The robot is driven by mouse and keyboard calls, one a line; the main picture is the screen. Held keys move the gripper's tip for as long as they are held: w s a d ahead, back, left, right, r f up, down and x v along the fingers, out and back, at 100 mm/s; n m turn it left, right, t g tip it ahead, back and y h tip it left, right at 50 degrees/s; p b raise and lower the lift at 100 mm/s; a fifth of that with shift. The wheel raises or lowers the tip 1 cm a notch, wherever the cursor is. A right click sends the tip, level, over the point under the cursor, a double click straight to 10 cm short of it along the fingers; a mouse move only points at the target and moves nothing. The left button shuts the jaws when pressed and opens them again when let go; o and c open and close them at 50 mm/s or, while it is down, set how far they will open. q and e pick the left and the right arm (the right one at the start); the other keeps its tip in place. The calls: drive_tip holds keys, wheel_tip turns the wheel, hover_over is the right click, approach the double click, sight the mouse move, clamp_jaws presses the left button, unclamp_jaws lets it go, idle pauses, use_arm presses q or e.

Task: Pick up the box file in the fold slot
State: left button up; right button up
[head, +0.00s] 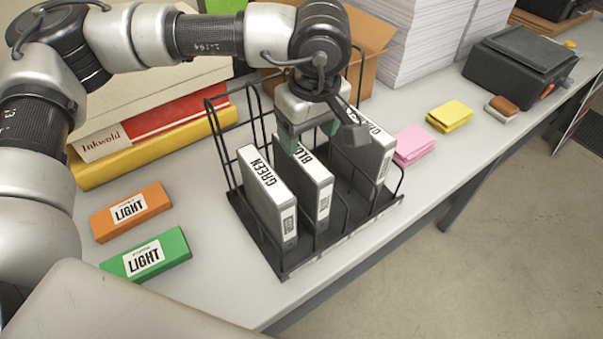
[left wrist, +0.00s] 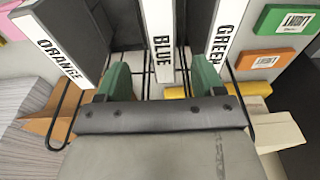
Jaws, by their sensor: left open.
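A black wire rack (head: 330,235) holds three grey box files with white spines. The file marked GREEN (head: 268,205) is at the left, the file marked BLUE (head: 316,195) in the middle, and the file marked ORANGE (head: 372,160) at the right, its label partly hidden. No slot name is readable, so I cannot tell which is the fold slot. My left gripper (head: 309,137) is open at the upper back of the BLUE file. In the left wrist view its green fingers (left wrist: 162,80) are either side of the BLUE file (left wrist: 160,40). Contact cannot be told.
Orange (head: 131,211) and green (head: 146,257) LIGHT boxes lie left of the rack. A cardboard box (head: 375,45) and paper stacks (head: 425,40) stand behind. Pink (head: 413,146) and yellow (head: 450,116) pads lie right, before a black machine (head: 520,65).

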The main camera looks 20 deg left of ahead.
sight(301, 154)
use_arm(q)
drive_tip(key=shift+a+f, duration=0.15)
drive_tip(key=shift+f, duration=0.75)
drive_tip(key=f, duration=0.1)
drive_tip(key=p, duration=0.1)
drive_tip(key=a+f+p, duration=0.1)
drive_tip(key=shift+w+f, duration=0.35)
wheel_tip(301, 154, down, 2)
drive_tip(key=shift+a+f+p, duration=0.1)
drive_tip(key=shift+p, duration=0.2)
drive_tip(key=shift+f, duration=0.2)
drive_tip(key=shift+w, duration=0.1)
drive_tip(key=shift+c, duration=0.8)
drive_tip(key=c, duration=0.7)
clamp_jaws()
use_arm(e)
drive_tip(key=r, duration=0.1)
drive_tip(key=w+r, duration=0.1)
drive_tip(key=r, duration=0.1)
drive_tip(key=shift+a, duration=0.2)
